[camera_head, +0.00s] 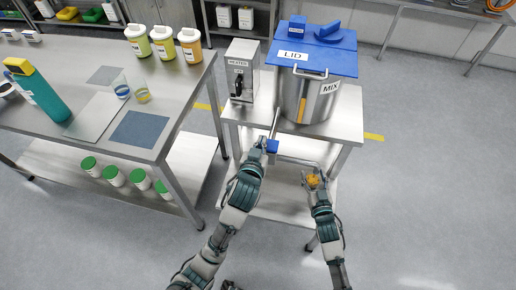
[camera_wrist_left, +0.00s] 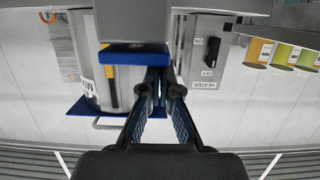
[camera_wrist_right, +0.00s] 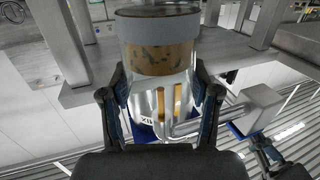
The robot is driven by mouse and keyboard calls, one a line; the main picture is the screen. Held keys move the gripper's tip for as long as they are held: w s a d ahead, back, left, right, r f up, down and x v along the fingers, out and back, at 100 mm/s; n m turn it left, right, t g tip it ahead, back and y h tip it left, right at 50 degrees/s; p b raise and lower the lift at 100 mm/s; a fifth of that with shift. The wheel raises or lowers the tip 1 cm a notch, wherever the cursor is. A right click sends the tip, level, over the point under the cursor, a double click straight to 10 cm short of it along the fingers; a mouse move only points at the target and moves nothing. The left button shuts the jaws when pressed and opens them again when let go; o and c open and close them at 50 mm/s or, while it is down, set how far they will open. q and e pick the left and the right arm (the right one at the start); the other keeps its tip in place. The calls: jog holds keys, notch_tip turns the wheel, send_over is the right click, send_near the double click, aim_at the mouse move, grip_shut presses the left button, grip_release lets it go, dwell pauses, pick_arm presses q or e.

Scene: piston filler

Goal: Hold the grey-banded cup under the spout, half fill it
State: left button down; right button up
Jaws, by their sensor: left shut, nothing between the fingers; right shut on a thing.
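The grey-banded cup (camera_wrist_right: 155,58) is clear, with a wide grey band. Brownish-amber filling shows in its base half in the right wrist view, which looks upside down. My right gripper (camera_wrist_right: 160,105) is shut around it. In the head view the cup (camera_head: 313,181) shows amber in my right gripper (camera_head: 315,187). The bent metal spout (camera_wrist_right: 195,125) shows behind the cup's clear mouth end; I cannot tell the exact alignment. My left gripper (camera_head: 265,143) is shut and empty beside the blue block (camera_wrist_left: 135,55) on the metal filler; contact is unclear.
The mix pot (camera_head: 308,98) with its blue lid (camera_head: 312,58) and the heater box (camera_head: 242,70) stand on the steel cart (camera_head: 348,122). The left table (camera_head: 180,105) holds two cups (camera_head: 121,88), a teal bottle (camera_head: 40,95) and several jars. Floor at right is clear.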

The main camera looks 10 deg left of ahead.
aim_at(310, 184)
pick_arm(q)
notch_tip(310, 184, up, 3)
jog(key=shift+r, duration=0.2)
jog(key=v, duration=1)
jog(key=shift+r, duration=0.1)
dwell(0.9)
